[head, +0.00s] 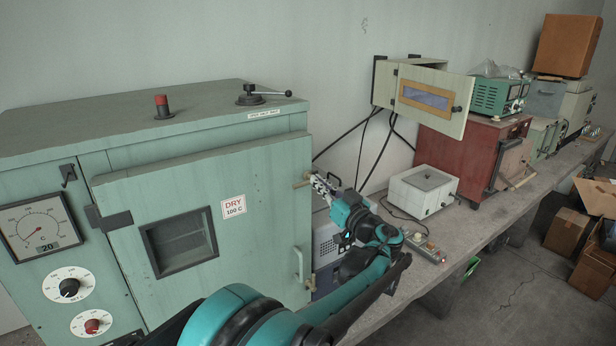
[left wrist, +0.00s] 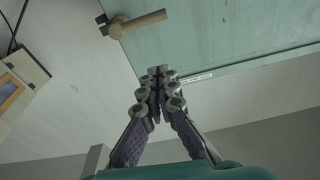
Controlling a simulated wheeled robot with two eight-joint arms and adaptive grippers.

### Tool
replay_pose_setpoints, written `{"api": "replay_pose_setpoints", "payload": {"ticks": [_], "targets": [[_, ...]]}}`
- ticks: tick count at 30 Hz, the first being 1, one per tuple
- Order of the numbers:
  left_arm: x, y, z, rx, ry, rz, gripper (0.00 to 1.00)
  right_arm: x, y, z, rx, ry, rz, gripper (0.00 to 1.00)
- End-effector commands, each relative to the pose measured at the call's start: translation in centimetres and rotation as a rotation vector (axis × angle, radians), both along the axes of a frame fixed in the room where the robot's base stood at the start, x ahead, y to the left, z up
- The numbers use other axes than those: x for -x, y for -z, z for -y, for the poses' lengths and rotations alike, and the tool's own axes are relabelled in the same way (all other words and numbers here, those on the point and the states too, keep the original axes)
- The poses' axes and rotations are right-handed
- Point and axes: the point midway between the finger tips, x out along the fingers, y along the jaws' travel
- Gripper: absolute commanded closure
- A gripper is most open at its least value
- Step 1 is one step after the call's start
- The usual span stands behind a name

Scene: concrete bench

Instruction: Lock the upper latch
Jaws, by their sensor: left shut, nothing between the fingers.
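The upper latch (head: 302,183) is a small tan lever at the right edge of the green oven's door (head: 262,200). In the left wrist view the upper latch (left wrist: 140,23) is a tan rod on a round pivot by the door's edge. My left gripper (head: 318,183) is shut and empty, just right of the latch in the head view. In the left wrist view its fingertips (left wrist: 157,75) meet, with a visible gap in the picture between them and the latch. Contact is not evident. My right gripper is out of view.
A vertical door handle (head: 299,264) sits lower on the door. A cream cabinet with an open flap (head: 430,97) hangs on the wall. A white box (head: 422,190) and a red oven (head: 465,150) stand on the bench to the right. Black cables hang behind my left gripper.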

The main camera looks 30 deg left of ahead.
Motion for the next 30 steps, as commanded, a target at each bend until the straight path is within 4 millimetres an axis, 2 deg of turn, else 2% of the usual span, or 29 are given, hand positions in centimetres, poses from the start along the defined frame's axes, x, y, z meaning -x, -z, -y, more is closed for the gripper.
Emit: {"api": "replay_pose_setpoints", "payload": {"ticks": [3, 7, 24, 26, 28, 30], "targets": [[0.6, 0.3, 1.5, 0.0, 0.001, 0.0, 1.0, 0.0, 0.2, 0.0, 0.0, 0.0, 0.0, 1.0], [0.9, 0.4, 2.2, 0.0, -0.001, -0.001, 1.0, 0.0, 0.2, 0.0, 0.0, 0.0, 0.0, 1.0], [1.0, 0.5, 2.3, 0.002, -0.002, -0.003, 1.0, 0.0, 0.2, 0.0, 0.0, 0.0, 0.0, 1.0], [1.4, 1.1, 2.2, 0.016, -0.002, -0.02, 1.0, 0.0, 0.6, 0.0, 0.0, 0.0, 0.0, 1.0], [2.5, 2.9, 1.9, 0.055, 0.001, -0.072, 1.0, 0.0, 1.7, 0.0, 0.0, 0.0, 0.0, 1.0], [4.3, 6.1, 1.8, 0.122, 0.014, -0.162, 1.0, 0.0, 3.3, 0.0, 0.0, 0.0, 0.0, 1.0]]}}
